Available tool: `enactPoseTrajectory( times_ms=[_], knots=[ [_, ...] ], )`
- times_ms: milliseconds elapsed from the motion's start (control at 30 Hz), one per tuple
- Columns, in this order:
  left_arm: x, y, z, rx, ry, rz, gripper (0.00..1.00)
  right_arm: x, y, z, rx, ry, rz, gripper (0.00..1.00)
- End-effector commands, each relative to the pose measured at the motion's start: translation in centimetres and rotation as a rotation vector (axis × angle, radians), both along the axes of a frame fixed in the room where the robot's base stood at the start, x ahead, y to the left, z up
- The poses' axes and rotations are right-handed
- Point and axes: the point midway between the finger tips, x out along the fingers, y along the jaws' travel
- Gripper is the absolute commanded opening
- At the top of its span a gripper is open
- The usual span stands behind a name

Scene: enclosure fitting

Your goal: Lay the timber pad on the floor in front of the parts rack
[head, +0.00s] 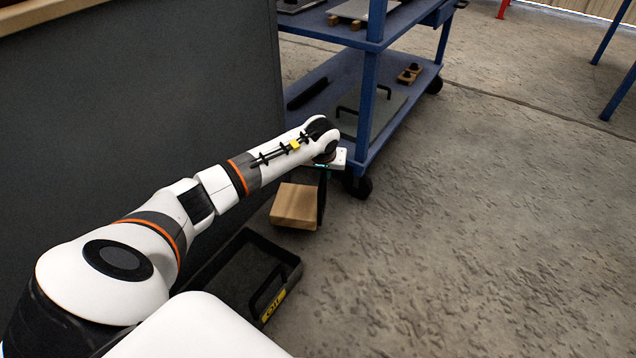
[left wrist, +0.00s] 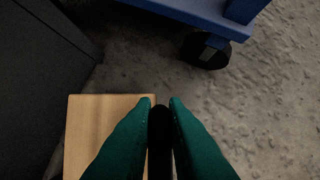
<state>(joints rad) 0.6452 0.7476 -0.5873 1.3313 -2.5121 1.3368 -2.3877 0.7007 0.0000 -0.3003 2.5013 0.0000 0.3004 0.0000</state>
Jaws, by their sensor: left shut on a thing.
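The timber pad (head: 295,205) is a light wooden block beside the blue parts rack (head: 366,100), near its front wheel. It also shows in the left wrist view (left wrist: 88,125), left of and partly behind the fingers. My left gripper (head: 321,190) points down at the pad's right side. In the left wrist view its green fingers (left wrist: 160,105) are shut on a narrow black piece at the pad, which looks like its grip. Whether the pad touches the floor or hangs just above it is hard to tell. My right gripper is not in view.
A black tray (head: 290,258) with a handle and yellow label lies on the floor close to the pad. A tall dark grey cabinet (head: 140,110) stands at the left. The rack holds plates and small wooden blocks. The concrete floor (head: 480,220) at the right is clear.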

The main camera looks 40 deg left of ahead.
Motion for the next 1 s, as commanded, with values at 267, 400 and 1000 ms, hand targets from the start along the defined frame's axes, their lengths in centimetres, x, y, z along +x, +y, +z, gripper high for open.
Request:
enactPoseTrajectory(
  times_ms=[267, 400, 1000],
  knots=[
    [0.1, 0.0, -3.6, -0.001, -0.004, -0.001, 0.0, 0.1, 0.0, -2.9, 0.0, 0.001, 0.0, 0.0],
    [0.1, -0.1, -5.4, -0.001, -0.003, -0.001, 0.0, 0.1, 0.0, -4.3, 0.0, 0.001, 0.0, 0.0],
    [0.0, -0.1, -7.0, 0.0, 0.0, -0.001, 0.26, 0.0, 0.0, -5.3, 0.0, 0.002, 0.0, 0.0]
  ],
)
